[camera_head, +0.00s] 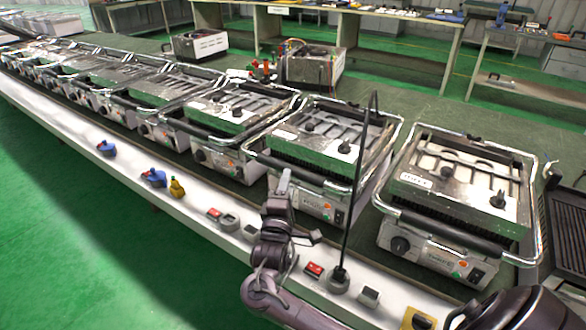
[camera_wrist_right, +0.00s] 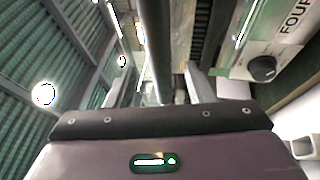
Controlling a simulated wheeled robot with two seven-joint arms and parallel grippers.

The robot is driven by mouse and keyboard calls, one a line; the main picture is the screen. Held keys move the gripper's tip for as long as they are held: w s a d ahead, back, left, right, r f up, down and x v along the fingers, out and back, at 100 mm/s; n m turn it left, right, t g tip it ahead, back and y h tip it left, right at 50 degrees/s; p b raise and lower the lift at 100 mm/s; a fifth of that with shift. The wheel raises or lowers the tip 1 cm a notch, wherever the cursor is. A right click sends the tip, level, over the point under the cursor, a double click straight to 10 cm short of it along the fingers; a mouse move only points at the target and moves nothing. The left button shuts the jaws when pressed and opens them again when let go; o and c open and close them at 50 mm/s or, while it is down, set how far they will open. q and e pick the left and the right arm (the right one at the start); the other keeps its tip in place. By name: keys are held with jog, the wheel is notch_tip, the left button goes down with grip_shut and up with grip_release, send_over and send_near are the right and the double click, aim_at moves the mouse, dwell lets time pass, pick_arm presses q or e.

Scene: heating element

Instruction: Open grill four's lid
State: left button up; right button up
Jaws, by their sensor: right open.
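Grill four's lid (camera_head: 318,128) is a metal top, down and shut on its base in the middle of the head view. A dark handle bar (camera_head: 328,184) runs along its front. In the right wrist view, the label FOUR and a black knob (camera_wrist_right: 262,68) show on the front panel. My right gripper (camera_head: 284,183) is at the front of this grill and hides part of its panel. In the right wrist view my right gripper (camera_wrist_right: 155,88) is open, with the bar (camera_wrist_right: 154,40) between its two fingers. I cannot tell whether they touch it. My left gripper is out of view.
Another closed grill (camera_head: 460,175) stands to the right, and a row of grills runs to the left. A black cable (camera_head: 356,180) rises from the white counter edge in front of grill four. Red, grey and blue plugs and sockets line this edge. Green floor lies in front.

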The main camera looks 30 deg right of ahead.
aim_at(293, 166)
jog(key=x, duration=0.7)
jog(key=shift+w+d, duration=0.1)
grip_shut()
